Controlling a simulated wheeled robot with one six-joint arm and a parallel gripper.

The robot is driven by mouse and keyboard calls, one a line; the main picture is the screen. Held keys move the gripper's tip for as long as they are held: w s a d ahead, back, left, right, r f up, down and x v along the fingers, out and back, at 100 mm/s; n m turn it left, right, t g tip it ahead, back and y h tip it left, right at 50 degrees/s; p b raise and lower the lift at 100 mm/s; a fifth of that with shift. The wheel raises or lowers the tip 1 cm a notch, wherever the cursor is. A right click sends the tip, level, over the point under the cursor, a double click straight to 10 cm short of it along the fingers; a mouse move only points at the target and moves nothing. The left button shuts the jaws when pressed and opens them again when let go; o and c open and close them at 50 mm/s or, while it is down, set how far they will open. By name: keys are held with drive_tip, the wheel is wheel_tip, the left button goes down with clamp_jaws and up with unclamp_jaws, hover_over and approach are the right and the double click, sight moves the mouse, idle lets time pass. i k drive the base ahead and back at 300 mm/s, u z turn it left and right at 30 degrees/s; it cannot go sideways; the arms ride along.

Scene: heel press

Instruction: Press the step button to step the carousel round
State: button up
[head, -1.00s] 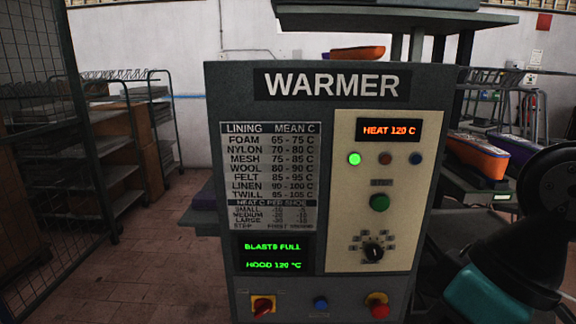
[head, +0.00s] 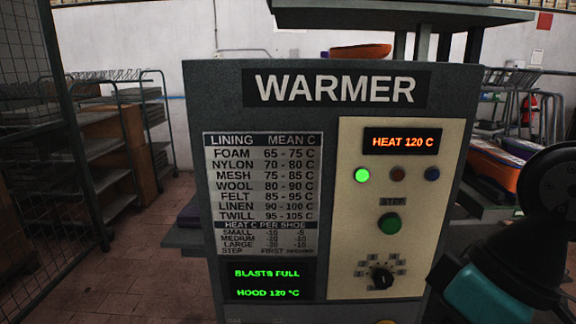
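The warmer cabinet (head: 265,112) fills the middle of the head view, with its front facing me. The green step button (head: 389,223) sits on the cream panel (head: 350,205), under a small STEP label and above a black dial (head: 379,277). The display (head: 402,141) above reads HEAT 120 C. A green lamp (head: 362,175) is lit, beside a dim red one and a blue one. My black and teal arm shows at the right edge, apart from the button in the picture. My gripper is out of view. The carousel is only partly seen, behind the cabinet.
A chart (head: 262,190) lists linings and mean temperatures. A green-lit display (head: 266,281) reads BLASTS FULL and HOOD 120 °C. An orange shoe (head: 361,51) shows behind the cabinet top, and another orange item (head: 508,168) at right. Mesh fencing and shelves stand left; floor between is clear.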

sight(391, 225)
drive_tip(key=z, duration=3.3)
drive_tip(key=k, duration=0.6)
drive_tip(key=u, duration=1.65)
